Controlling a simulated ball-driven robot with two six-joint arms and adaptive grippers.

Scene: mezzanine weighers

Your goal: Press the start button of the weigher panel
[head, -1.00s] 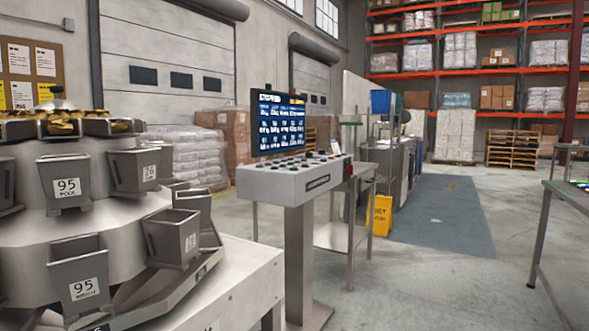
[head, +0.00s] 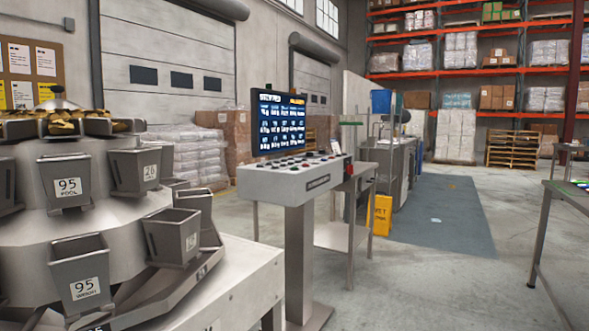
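The weigher panel (head: 292,182) is a light grey console on a grey pedestal, near the middle of the head view. A lit screen (head: 278,122) with rows of white figures stands at its back. Several small buttons, red and dark among them, line its sloped top (head: 296,164). They are too small to tell which one is the start button. Neither of my grippers shows in the head view.
The multihead weigher (head: 90,210) with its grey buckets fills the left side. A steel table (head: 345,238) and a yellow wet-floor sign (head: 381,215) stand behind the panel. Another table (head: 570,195) is at the right edge. The floor (head: 430,290) right of the panel is clear.

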